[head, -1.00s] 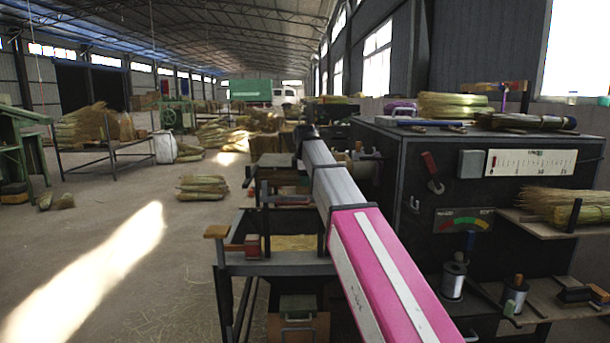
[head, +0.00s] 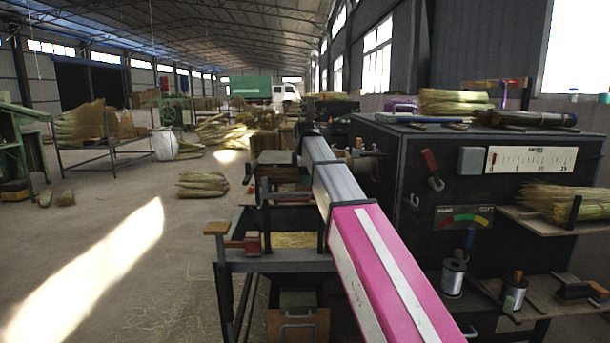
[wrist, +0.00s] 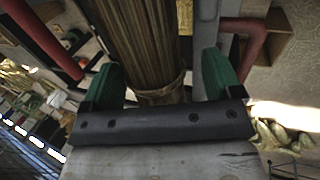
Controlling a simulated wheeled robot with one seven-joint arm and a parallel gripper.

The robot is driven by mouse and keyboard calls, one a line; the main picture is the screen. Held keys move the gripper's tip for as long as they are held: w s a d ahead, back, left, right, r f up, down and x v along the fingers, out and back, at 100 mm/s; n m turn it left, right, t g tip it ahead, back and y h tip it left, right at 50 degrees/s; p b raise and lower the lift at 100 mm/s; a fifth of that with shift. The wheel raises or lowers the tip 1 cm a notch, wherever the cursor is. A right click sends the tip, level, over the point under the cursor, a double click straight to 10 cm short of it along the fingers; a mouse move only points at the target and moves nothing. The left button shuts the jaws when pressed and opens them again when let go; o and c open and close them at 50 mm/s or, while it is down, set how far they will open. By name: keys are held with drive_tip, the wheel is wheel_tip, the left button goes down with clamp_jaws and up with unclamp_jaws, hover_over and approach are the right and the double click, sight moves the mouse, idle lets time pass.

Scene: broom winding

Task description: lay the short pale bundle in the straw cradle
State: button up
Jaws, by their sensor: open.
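In the wrist view, my gripper (wrist: 163,72) is open, with one green finger on each side of a brownish straw bundle (wrist: 140,40). A thin tie goes round this bundle near the palm. I cannot tell whether the fingers touch it, or whether it is the short pale bundle. In the head view, my pink and grey arm reaches forward, and the gripper at its far end is not clear. A pale bundle (head: 453,101) lies on top of the dark cabinet. A straw-lined bay (head: 295,240) in the metal stand may be the straw cradle; my arm partly hides that area.
The dark cabinet (head: 425,255) stands close on my arm's right. A side shelf holds another bundle (head: 568,202); wire spools (head: 453,277) sit lower. Red bars (wrist: 45,40) flank the gripper in the wrist view. The floor at left is mostly clear.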

drive_tip(key=v, duration=1)
drive_tip(key=shift+r, duration=0.25)
drive_tip(key=shift+s, duration=0.2)
